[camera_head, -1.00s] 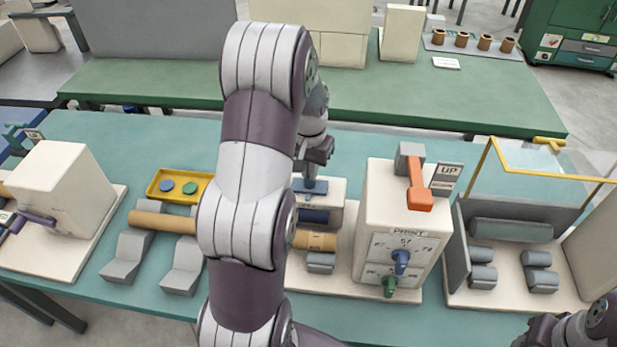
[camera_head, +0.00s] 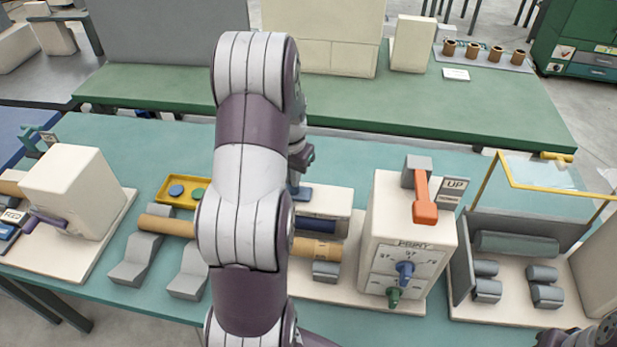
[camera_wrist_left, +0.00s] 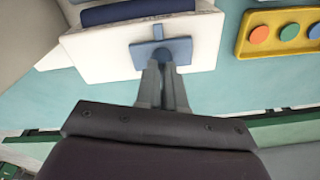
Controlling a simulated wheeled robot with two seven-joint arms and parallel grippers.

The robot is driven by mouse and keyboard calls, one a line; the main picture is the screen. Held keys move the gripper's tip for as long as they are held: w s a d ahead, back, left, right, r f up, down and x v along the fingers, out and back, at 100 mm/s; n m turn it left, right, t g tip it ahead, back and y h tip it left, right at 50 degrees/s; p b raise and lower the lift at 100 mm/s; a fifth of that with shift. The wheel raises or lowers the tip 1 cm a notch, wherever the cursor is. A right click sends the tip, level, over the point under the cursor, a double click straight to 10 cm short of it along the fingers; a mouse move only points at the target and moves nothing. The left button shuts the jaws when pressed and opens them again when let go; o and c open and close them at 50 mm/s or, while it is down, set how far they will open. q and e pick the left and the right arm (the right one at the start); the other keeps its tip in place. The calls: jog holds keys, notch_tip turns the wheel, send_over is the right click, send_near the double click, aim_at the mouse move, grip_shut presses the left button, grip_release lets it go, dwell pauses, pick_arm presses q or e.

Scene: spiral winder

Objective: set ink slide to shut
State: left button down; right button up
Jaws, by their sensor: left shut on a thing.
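The ink slide is a small blue plate (camera_head: 302,193) on top of the cream printing unit (camera_head: 342,228), partly hidden by my left arm in the head view. The left wrist view shows the slide (camera_wrist_left: 172,48) with an upright blue tab, on the cream unit near its edge. My left gripper (camera_wrist_left: 163,72) is shut on the slide's tab. In the head view this gripper (camera_head: 301,172) is mostly behind my arm. A dark part of my right arm shows at the bottom right; its fingers cannot be made out.
A brown roll (camera_head: 167,225) lies across grey supports left of the unit. A yellow tray (camera_head: 178,186) with coloured discs sits behind it. The cream PRINT box (camera_head: 405,240) with an orange lever (camera_head: 424,200) stands to the right. A yellow-framed guard (camera_head: 545,175) is farther right.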

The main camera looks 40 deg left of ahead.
pick_arm(q)
jog(key=f, duration=0.1)
jog(key=s+f, duration=0.1)
jog(key=d+f, duration=0.1)
jog(key=shift+s+g, duration=0.25)
jog(key=shift+g, duration=0.15)
jog(key=c, duration=1.3)
grip_release()
jog(key=shift+o, duration=0.2)
jog(key=shift+w+a+r, duration=0.1)
jog(key=shift+r, duration=0.2)
jog(key=o, duration=0.4)
jog(key=r, duration=0.1)
jog(key=w+a+r, duration=0.1)
jog(key=r, duration=0.2)
jog(key=shift+w+a+r+b, duration=0.2)
jog(key=shift+w+a+b, duration=0.1)
jog(key=shift+o, duration=0.2)
notch_tip(320, 180, up, 11)
jog(key=s+d+p, duration=0.1)
jog(key=shift+d+f+t+p, duration=0.15)
jog(key=shift+d+t+p, duration=0.15)
jog(key=shift+t, duration=0.1)
pick_arm(e)
jog(key=shift+w+a, duration=0.8)
jog(key=shift+w, duration=0.1)
pick_arm(q)
jog(key=shift+a+f, duration=0.1)
pick_arm(e)
jog(key=shift+a, duration=0.1)
